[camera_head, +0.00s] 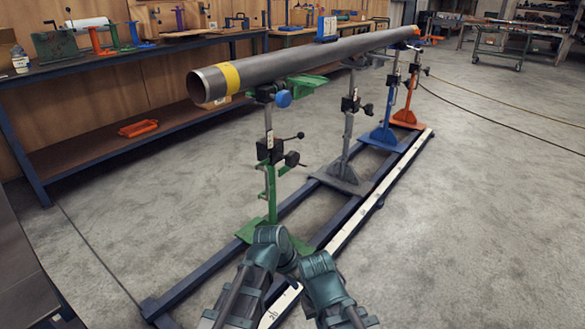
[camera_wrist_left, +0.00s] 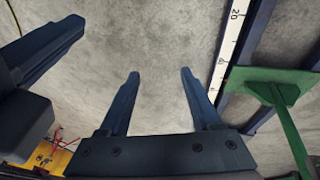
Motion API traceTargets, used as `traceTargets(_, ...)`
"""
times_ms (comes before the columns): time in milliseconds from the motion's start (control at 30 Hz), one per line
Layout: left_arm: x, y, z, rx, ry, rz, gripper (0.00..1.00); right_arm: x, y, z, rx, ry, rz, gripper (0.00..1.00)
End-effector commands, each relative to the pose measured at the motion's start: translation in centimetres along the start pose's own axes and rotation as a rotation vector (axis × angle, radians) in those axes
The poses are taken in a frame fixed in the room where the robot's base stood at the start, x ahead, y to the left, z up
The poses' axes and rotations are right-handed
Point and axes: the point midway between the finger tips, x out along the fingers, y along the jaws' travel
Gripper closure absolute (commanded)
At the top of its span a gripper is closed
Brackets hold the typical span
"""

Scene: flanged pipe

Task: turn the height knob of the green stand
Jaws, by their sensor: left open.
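The green stand (camera_head: 270,190) is nearest of the row and holds up the near end of a long grey pipe (camera_head: 275,66). A dark round knob (camera_head: 292,159) and a lever with a ball end (camera_head: 300,135) stick out from its black collar. A blue knob (camera_head: 283,99) sits near its top; I cannot tell which is the height knob. My left gripper (camera_wrist_left: 160,73) is open and empty over bare floor, beside the stand's green base plate (camera_wrist_left: 270,84). A dark finger, apparently of my right gripper (camera_wrist_left: 45,50), shows at the left wrist view's left edge; its opening is unclear.
Grey (camera_head: 345,165), blue (camera_head: 385,130) and orange (camera_head: 408,105) stands follow behind on a dark rail frame (camera_head: 195,285) with a white scale strip (camera_head: 375,195). A workbench (camera_head: 150,55) runs along the left. The floor to the right is open, crossed by cables.

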Motion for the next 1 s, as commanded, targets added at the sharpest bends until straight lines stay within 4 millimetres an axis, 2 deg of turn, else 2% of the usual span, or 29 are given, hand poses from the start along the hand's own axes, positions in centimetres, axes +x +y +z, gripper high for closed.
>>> traceTargets(33, 0.7, -1.3, -3.2, 0.033, 0.082, 0.046, 0.35, 0.9, -0.1, -0.1, 0.001, 0.0, 0.0, 1.0)
traceTargets(167, 0.1, -4.4, -11.2, 0.142, 0.367, 0.14, 0.35, 2.4, -0.3, -0.1, 0.003, 0.0, -0.001, 1.0)
traceTargets(200, -0.6, -5.9, -13.9, 0.169, 0.471, 0.152, 0.35, 3.0, -0.3, -0.2, 0.004, 0.0, -0.001, 1.0)
traceTargets(267, -2.1, -8.7, -17.5, 0.204, 0.629, 0.151, 0.35, 3.7, -0.4, -0.2, 0.005, 0.001, -0.001, 1.0)
traceTargets(300, -3.3, -10.8, -19.7, 0.219, 0.731, 0.136, 0.35, 4.2, -0.5, -0.2, 0.006, 0.001, -0.001, 1.0)
traceTargets(400, -6.6, -16.1, -23.7, 0.235, 0.95, 0.071, 0.35, 5.2, -0.6, -0.3, 0.008, 0.001, -0.002, 1.0)
traceTargets(500, -9.5, -21.0, -25.9, 0.226, 1.108, -0.012, 0.35, 5.9, -0.6, -0.3, 0.009, 0.001, -0.002, 1.0)
traceTargets(600, -11.7, -24.6, -26.9, 0.21, 1.207, -0.083, 0.35, 6.3, -0.7, -0.4, 0.01, 0.001, -0.002, 1.0)
traceTargets(700, -13.0, -26.8, -27.4, 0.196, 1.261, -0.129, 0.35, 6.5, -0.7, -0.4, 0.011, 0.001, -0.002, 1.0)
traceTargets(800, -13.6, -27.6, -27.4, 0.189, 1.283, -0.15, 0.35, 6.5, -0.7, -0.4, 0.011, 0.001, -0.002, 1.0)
traceTargets(1000, -13.6, -27.7, -28.0, 0.191, 1.285, -0.152, 0.35, 6.5, -0.7, -0.4, 0.011, 0.001, -0.002, 1.0)
